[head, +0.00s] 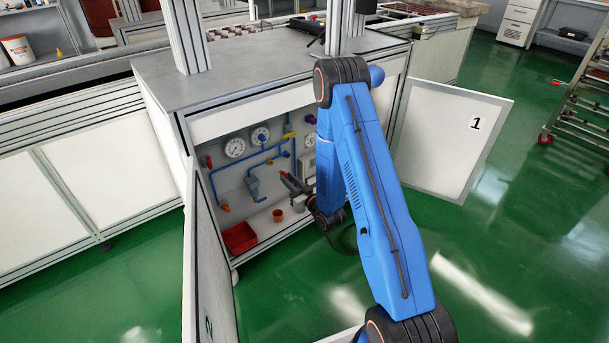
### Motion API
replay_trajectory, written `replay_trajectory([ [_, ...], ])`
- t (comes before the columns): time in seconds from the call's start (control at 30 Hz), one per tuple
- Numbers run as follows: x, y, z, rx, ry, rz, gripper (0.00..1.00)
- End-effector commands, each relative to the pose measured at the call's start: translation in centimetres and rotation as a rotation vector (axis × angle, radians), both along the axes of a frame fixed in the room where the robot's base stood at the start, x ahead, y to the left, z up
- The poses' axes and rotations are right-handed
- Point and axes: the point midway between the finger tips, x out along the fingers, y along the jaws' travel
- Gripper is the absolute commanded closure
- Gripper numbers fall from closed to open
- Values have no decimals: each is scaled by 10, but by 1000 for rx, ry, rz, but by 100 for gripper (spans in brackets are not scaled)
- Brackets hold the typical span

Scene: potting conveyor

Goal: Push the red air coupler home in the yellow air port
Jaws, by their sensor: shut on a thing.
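My gripper (288,180) reaches into the open cabinet from the right, in front of the back panel. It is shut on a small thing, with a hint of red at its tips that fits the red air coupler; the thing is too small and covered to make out. A small yellow part (289,135) on the panel sits above the gripper, by the blue pipes; I cannot tell whether it is the yellow air port. Whether the coupler touches any port cannot be told from here.
The panel holds gauges (234,147), blue pipes (238,171) and a grey filter unit (253,187). A red bin (240,237) and an orange cup (277,215) stand on the cabinet floor. Open doors flank the cabinet, left (208,260) and right (452,140).

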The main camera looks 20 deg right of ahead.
Motion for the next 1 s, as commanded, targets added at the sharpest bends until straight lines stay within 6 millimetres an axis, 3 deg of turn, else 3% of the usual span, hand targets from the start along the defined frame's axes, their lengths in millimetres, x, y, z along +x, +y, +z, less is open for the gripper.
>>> replay_trajectory([
  [0.27,0,13,0,-1,-1,14,100],
  [1.0,39,25,0,-1,-1,13,100],
])
